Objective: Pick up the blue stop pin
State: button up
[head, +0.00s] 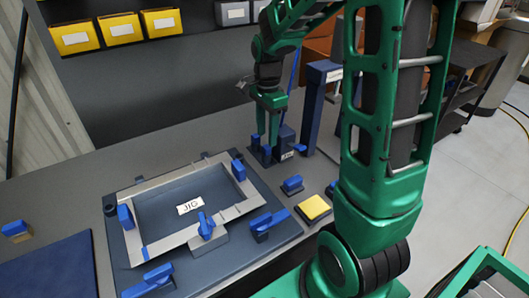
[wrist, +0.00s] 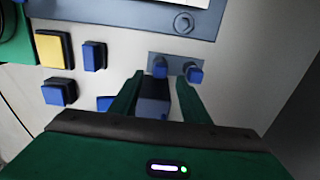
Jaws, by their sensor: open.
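My gripper (wrist: 160,78) is open, its two green fingers pointing down over the bench. It also shows in the head view (head: 269,143), beside a labelled dark blue block. In the wrist view two small blue pins stand in a grey holder plate. One blue pin (wrist: 160,65) lies just past the fingertips, in line with the gap between them. The other blue pin (wrist: 195,73) is by the tip of the right finger. I cannot tell which is the stop pin. The dark blue block (wrist: 153,100) shows between the fingers. In the head view the fingers partly hide the pins.
The jig frame (head: 240,207) with several blue clamps lies on a dark plate to the left. A yellow button (head: 314,207) and small blue blocks (head: 292,185) are in front. A tall dark blue post (head: 315,105) stands right of my gripper.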

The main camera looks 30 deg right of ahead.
aim_at(266, 146)
notch_tip(266, 146, down, 4)
jog(key=shift+a+f, duration=0.1)
jog(key=shift+c, duration=0.3)
grip_shut()
jog(key=shift+w, duration=0.1)
